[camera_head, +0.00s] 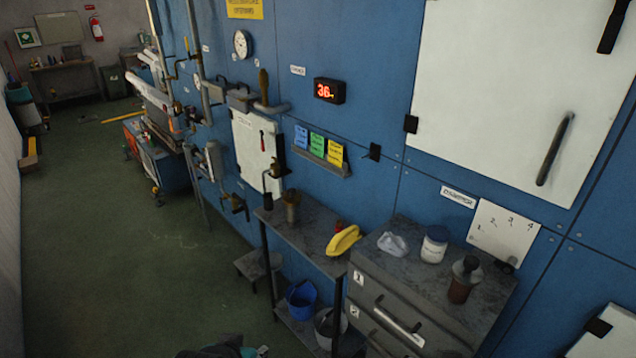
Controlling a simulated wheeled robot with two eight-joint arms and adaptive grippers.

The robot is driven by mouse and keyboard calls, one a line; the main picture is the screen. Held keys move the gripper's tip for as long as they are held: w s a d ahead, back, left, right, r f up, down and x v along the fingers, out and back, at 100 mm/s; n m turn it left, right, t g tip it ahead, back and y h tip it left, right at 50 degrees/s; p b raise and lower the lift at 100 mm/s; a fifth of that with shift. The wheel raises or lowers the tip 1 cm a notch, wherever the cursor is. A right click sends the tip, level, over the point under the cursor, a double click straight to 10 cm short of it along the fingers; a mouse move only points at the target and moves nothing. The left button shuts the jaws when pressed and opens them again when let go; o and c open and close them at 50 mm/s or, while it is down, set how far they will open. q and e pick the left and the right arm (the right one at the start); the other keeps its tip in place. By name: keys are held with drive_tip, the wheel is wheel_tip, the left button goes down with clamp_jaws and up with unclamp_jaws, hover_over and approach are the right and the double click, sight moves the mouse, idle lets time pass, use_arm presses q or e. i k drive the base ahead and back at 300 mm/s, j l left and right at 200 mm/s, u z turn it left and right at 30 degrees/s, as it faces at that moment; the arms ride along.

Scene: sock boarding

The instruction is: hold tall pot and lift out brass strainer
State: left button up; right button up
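A small brass-brown, tall, narrow vessel (291,205) stands upright on the left end of the dark metal side table (305,232) against the blue wall. It is too small to tell whether it is the tall pot, the brass strainer, or one inside the other. Neither of my grippers can be made out. A dark shape with a teal patch shows at the bottom edge, cut off by the frame, and I cannot tell what it is.
A yellow item (343,241) lies at the table's right end. A drawer cabinet (410,290) holds a white jar (434,245) and a brown bottle (464,279). A blue bucket (301,300) is on the lower shelf. A low step (257,265) stands left. Green floor (120,250) is open.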

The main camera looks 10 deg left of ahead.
sight(292, 197)
drive_tip(key=i+j+z, duration=0.1)
drive_tip(key=j+z, duration=0.15)
drive_tip(key=z, duration=0.15)
drive_tip(key=j+z, duration=0.25)
drive_tip(key=z, duration=0.15)
drive_tip(key=i+j+z, duration=0.1)
drive_tip(key=j+z, duration=0.2)
drive_tip(key=z, duration=0.15)
drive_tip(key=j+z, duration=0.1)
drive_tip(key=j, duration=0.35)
drive_tip(key=j+z, duration=0.1)
drive_tip(key=j, duration=0.3)
drive_tip(key=k+j+z, duration=0.1)
drive_tip(key=j, duration=0.35)
drive_tip(key=k+j+z, duration=0.15)
drive_tip(key=j, duration=0.25)
drive_tip(key=j+z, duration=0.1)
drive_tip(key=j, duration=0.35)
drive_tip(key=k+j+z, duration=0.1)
drive_tip(key=j, duration=0.3)
drive_tip(key=k+j+z, duration=0.1)
drive_tip(key=j, duration=0.3)
drive_tip(key=k+j, duration=0.15)
drive_tip(key=j, duration=0.25)
drive_tip(key=k+j, duration=0.15)
drive_tip(key=j, duration=0.25)
drive_tip(key=k+j, duration=0.1)
drive_tip(key=j, duration=0.3)
